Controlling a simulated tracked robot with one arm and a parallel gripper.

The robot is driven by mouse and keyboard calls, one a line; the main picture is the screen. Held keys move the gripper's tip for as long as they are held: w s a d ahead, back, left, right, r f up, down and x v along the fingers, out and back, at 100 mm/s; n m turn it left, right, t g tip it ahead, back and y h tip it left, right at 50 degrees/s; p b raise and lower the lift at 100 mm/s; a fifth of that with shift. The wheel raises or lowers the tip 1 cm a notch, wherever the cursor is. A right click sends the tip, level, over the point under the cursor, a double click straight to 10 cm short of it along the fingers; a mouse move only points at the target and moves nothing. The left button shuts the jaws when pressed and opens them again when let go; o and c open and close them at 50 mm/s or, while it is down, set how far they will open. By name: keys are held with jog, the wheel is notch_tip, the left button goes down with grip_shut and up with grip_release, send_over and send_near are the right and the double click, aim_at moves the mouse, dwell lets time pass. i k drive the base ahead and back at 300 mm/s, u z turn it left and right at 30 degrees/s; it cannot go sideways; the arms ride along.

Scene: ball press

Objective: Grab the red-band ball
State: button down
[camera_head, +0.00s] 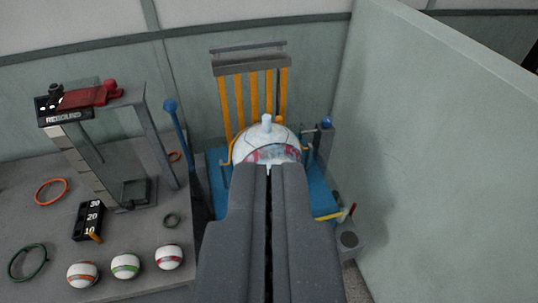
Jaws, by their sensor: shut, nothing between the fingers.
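My gripper (271,172) is shut and empty. It reaches up the middle of the view, with its tips at the lower edge of a whitish dome (264,140) with a pale knob on top. Reddish patches show on the dome; I cannot tell whether they are on it or behind it. A white ball with a red-pink band (169,257) rests on the grey bench at the lower left, apart from and left of my gripper. Beside it are a green-band ball (126,266) and an orange-band ball (82,274).
The grey bench (50,222) also holds a "REBOUND" stand (157,135), a number block (88,221) and several rings. A blue-knobbed lever (175,125) rises left of the dome. Yellow bars stand behind it. A pale wall (430,150) closes the right side.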

aim_at(268, 142)
jog(key=z, duration=0.05)
jog(key=k, duration=0.5)
jog(key=u, duration=2.05)
jog(key=i, duration=1.2)
jog(key=z, duration=2.3)
jog(key=i, duration=0.4)
jog(key=u, duration=0.05)
